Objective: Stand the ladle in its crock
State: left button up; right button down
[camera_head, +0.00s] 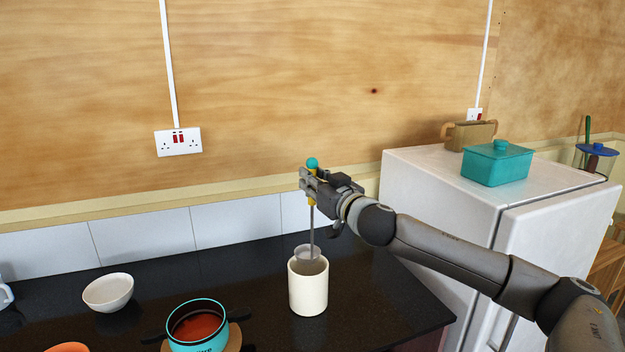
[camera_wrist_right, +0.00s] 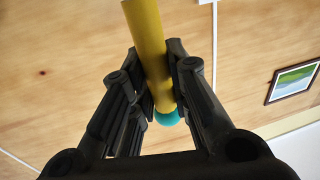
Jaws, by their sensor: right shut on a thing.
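My right gripper (camera_head: 311,184) is shut on the ladle's yellow handle, just below its teal end knob (camera_head: 312,162). The ladle hangs nearly upright, with its thin grey shaft (camera_head: 312,224) below the fingers and its grey bowl (camera_head: 307,254) lowest. The cream crock (camera_head: 308,293) stands upright on the dark counter under it. The bowl overlaps the crock's mouth in the head view; I cannot tell whether it is inside or just above and behind the rim. In the right wrist view the yellow handle (camera_wrist_right: 150,50) runs between the fingers (camera_wrist_right: 155,95). My left gripper is not in view.
A teal pot (camera_head: 197,327) with orange-red contents stands left of the crock, and a white bowl (camera_head: 108,292) farther left. A white fridge (camera_head: 440,185) stands at the right, bearing a teal lidded box (camera_head: 497,163) and a brown two-handled vessel (camera_head: 470,135). Counter right of the crock is clear.

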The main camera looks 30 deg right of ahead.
aim_at(312, 212)
jog(key=shift+f+b, duration=0.3)
jog(key=shift+f, duration=0.3)
jog(key=shift+f+b, duration=0.65)
notch_tip(312, 212, down, 4)
jog(key=b, duration=0.4)
jog(key=shift+f+b, duration=0.8)
jog(key=shift+f, duration=0.1)
